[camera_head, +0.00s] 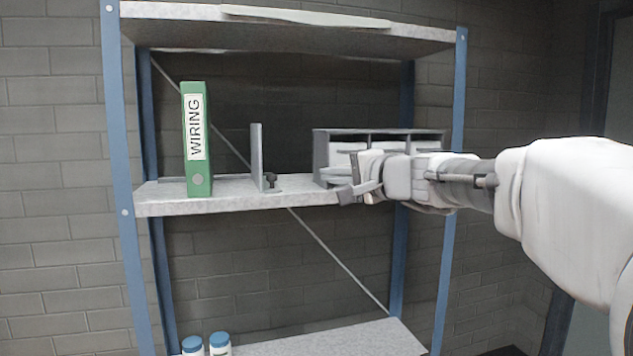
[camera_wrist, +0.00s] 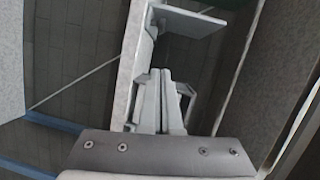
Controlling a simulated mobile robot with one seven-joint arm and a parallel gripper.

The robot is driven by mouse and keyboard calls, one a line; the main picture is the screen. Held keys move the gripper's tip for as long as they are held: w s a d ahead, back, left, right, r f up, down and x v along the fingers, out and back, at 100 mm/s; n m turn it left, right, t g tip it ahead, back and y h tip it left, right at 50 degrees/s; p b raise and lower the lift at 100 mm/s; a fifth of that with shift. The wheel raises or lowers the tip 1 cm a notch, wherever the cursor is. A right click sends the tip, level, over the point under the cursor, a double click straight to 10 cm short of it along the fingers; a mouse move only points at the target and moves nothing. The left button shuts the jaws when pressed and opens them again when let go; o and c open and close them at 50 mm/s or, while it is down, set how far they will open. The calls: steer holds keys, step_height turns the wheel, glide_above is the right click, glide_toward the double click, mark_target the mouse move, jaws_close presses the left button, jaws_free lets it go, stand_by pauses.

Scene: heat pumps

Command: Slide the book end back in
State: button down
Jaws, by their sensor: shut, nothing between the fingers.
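The grey book end (camera_head: 257,157) stands on the middle shelf, its upright plate between the green binder and the drawer unit. A small dark fitting (camera_head: 270,181) sits at its foot. In the wrist view the book end (camera_wrist: 190,20) shows as pale plates beyond the fingers. The green binder (camera_head: 196,139), labelled WIRING, stands upright to its left, with a gap between them. My gripper (camera_head: 345,193) is at the shelf's front edge, right of the book end and in front of the drawer unit. Its fingers (camera_wrist: 160,76) are together and empty.
Blue posts (camera_head: 125,190) frame the rack. A flat sheet (camera_head: 300,17) lies on the top shelf. Two blue-capped bottles (camera_head: 220,344) stand on the lower shelf.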

steer(key=w+a+f+p, duration=0.1)
steer(key=w+a+p, duration=0.2)
steer(key=w+a, duration=0.5)
steer(key=shift+a+f, duration=0.4)
steer(key=shift+a, duration=0.15)
steer(key=shift+w, duration=0.1)
steer(key=s+a+b, duration=0.2)
steer(key=a+b, duration=0.1)
steer(key=a, duration=0.4)
steer(key=shift+s+a, duration=0.15)
steer(key=shift+a, duration=0.1)
